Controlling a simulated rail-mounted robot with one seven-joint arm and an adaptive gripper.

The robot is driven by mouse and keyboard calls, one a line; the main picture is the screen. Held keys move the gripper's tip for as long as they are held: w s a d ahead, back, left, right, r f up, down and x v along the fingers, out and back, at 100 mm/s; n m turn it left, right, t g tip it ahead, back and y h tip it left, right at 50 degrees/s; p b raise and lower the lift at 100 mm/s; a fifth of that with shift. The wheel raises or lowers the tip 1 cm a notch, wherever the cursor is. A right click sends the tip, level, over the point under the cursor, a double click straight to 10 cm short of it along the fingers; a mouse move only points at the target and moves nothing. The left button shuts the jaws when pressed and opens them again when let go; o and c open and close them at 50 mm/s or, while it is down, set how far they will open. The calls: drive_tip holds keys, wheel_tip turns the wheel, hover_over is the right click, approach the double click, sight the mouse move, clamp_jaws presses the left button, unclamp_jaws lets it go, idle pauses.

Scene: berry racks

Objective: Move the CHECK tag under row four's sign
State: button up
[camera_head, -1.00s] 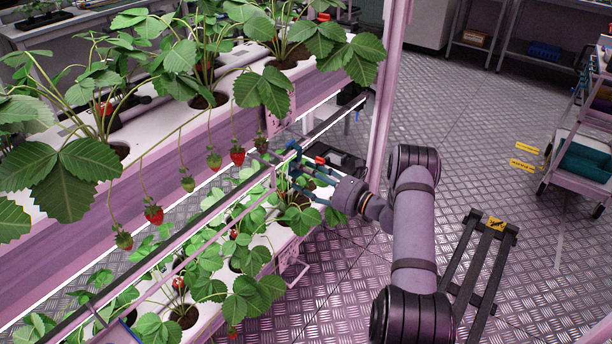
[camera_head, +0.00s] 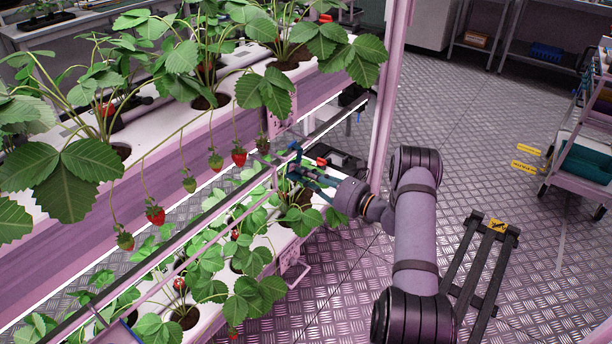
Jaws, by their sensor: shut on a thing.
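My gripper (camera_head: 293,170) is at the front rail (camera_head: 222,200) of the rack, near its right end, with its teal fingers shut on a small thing. That thing is too small and too covered to read, and fits the CHECK tag. I cannot read a row number on either plate.
Strawberry plants with hanging berries (camera_head: 239,157) fill the upper gutter (camera_head: 60,262); leaves of the lower plants sit close under my gripper. A pink post (camera_head: 388,90) stands just behind.

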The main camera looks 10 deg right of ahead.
drive_tip(key=shift+r, duration=0.2)
clamp_jaws()
drive_tip(key=shift+r+p, duration=0.8)
drive_tip(key=shift+r, duration=0.15)
drive_tip(key=v, duration=0.7)
idle(0.3)
idle(0.4)
